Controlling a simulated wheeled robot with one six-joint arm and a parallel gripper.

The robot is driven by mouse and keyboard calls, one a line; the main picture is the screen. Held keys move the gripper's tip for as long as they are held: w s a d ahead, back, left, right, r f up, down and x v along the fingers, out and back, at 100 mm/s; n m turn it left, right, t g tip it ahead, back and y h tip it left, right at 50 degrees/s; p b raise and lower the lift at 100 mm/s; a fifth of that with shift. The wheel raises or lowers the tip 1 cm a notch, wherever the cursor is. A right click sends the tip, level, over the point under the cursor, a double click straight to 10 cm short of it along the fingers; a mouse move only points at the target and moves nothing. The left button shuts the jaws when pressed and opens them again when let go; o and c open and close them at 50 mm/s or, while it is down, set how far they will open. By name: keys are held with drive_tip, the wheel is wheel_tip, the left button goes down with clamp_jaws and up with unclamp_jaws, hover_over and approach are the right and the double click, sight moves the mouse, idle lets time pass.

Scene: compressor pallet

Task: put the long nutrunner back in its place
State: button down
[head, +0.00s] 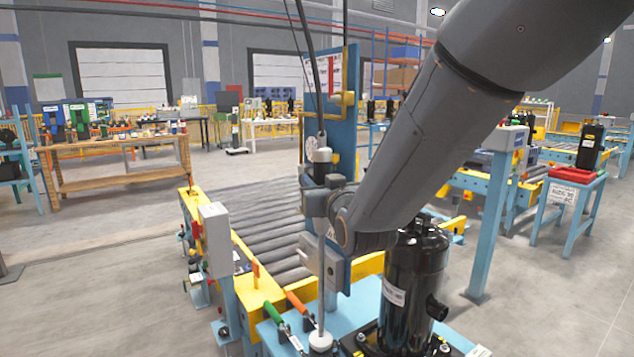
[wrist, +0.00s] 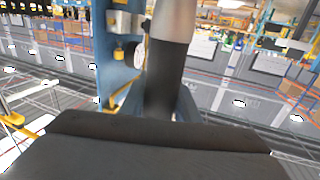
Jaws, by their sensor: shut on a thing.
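The long nutrunner (head: 323,262) is upright in the head view, a slim grey tool with a long thin shaft, and a dark cable runs up from its top. My gripper (head: 318,203) is shut around its upper body. In the wrist view the nutrunner (wrist: 172,60) rises from between my fingers (wrist: 170,108), light grey above and dark below. Its lower end is by a pale round piece (head: 320,342) near the blue bench surface; I cannot tell whether they are joined or touching. A blue post (head: 345,120) with a yellow bracket (head: 348,98) stands behind it.
A black compressor (head: 412,285) stands close right of the shaft, below my arm. A green-handled tool (head: 273,312) and an orange-handled tool (head: 297,303) lie left of the shaft. A roller conveyor (head: 255,222) with yellow rails lies behind. Open floor (head: 100,290) is at left.

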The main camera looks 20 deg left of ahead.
drive_tip(key=shift+f+b, duration=0.5)
drive_tip(key=shift+f, duration=0.05)
idle(0.4)
drive_tip(key=c, duration=1.3)
unclamp_jaws()
drive_tip(key=shift+o, duration=0.2)
drive_tip(key=b+v, duration=0.1)
drive_tip(key=v, duration=0.7)
drive_tip(key=shift+f, duration=0.15)
